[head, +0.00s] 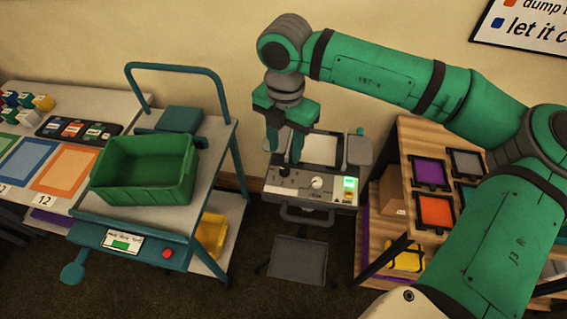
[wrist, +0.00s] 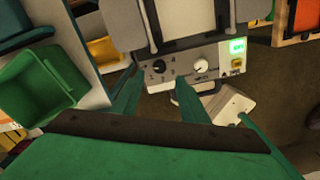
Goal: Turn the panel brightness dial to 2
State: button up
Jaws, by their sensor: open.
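A grey control panel (head: 298,191) fronts a machine in the middle of the head view. It also shows in the wrist view (wrist: 178,76). On its left is a black dial (wrist: 158,67) with digits around it; its pointer is too small to read. To its right is a white knob (wrist: 200,66), also in the head view (head: 316,183). The knob labels are too small to read, so I cannot tell which is brightness. My gripper (head: 284,158) is open and empty, above the panel's left part.
A lit green display (wrist: 237,46) and a yellow button (wrist: 236,63) are at the panel's right end. A cart with a green bin (head: 145,170) stands left. A wooden shelf with coloured trays (head: 434,210) stands right. A handle bar (head: 305,216) juts below the panel.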

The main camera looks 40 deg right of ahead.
aim_at(285, 169)
notch_tip(285, 169, down, 8)
jog(key=shift+r, duration=0.25)
grip_shut()
